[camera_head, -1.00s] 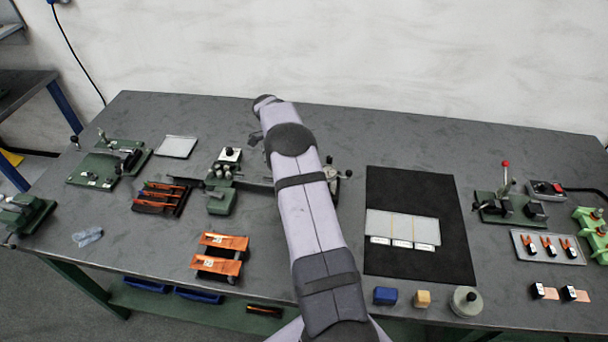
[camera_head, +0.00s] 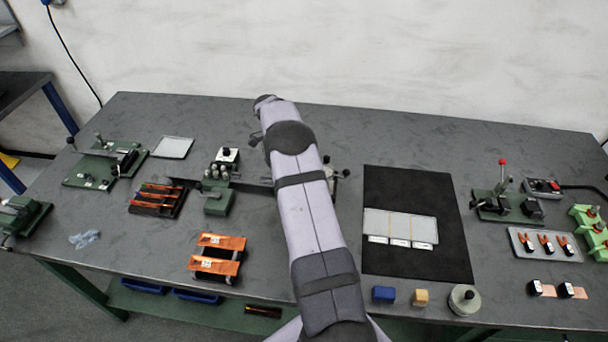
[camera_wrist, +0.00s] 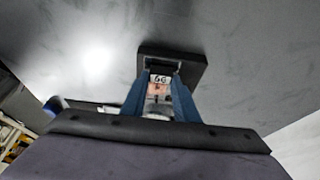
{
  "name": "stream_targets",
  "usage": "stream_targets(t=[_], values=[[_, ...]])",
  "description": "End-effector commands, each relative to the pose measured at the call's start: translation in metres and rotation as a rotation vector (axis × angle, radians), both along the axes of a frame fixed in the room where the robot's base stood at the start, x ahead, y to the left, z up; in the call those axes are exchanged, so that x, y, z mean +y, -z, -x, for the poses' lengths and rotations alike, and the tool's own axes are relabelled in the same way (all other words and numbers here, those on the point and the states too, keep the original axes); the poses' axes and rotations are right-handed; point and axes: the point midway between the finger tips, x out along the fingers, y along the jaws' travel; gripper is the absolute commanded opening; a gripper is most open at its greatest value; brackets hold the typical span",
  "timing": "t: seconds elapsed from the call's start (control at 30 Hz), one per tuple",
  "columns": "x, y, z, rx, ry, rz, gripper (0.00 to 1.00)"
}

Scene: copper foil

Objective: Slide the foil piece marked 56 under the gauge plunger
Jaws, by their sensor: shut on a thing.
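In the wrist view my gripper (camera_wrist: 161,92) has its two blue fingers shut on a small piece with a white label (camera_wrist: 160,79). The label looks like 56, but its first digit is blurred. A copper-coloured patch (camera_wrist: 156,91) shows just below the label, between the fingers. A dark square block (camera_wrist: 190,62) lies around and beyond the label; I cannot tell whether they touch. In the head view my arm hides the gripper and the held piece. Small metal parts (camera_head: 343,174), perhaps of the gauge, show just right of my arm; the plunger cannot be made out.
Two orange pieces (camera_head: 221,241) on black supports lie left of my arm. A green fixture (camera_head: 217,200) stands behind them. A black mat (camera_head: 415,270) with a pale plate (camera_head: 400,224) lies to the right. Two black-gripped copper strips (camera_head: 549,290) lie near the right front edge.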

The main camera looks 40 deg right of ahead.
Motion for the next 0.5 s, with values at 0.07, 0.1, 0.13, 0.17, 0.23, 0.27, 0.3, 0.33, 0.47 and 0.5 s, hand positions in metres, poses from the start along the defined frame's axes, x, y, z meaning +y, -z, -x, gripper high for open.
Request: stream_targets(t=[0.07, 0.1, 0.13, 0.17, 0.23, 0.27, 0.3, 0.33, 0.47, 0.5], values=[[-0.0009, -0.0001, 0.0007, 0.0, 0.0, 0.0, 0.06], [-0.0012, -0.0002, 0.0009, 0.0, 0.0, 0.0, 0.06], [-0.0015, -0.0002, 0.0012, 0.0, 0.0, 0.0, 0.06], [-0.0017, -0.0003, 0.0014, 0.0, 0.0, 0.0, 0.06], [-0.0023, -0.0003, 0.002, 0.0, 0.001, 0.0, 0.06], [-0.0025, -0.0002, 0.0022, 0.0, 0.001, 0.0, 0.06], [-0.0027, -0.0003, 0.0026, 0.0, 0.001, 0.0, 0.06], [-0.003, -0.0002, 0.0029, 0.0, 0.001, 0.0, 0.06], [-0.004, -0.0003, 0.004, 0.0, 0.001, 0.0, 0.06], [-0.0043, -0.0003, 0.0043, 0.0, 0.001, 0.0, 0.06]])
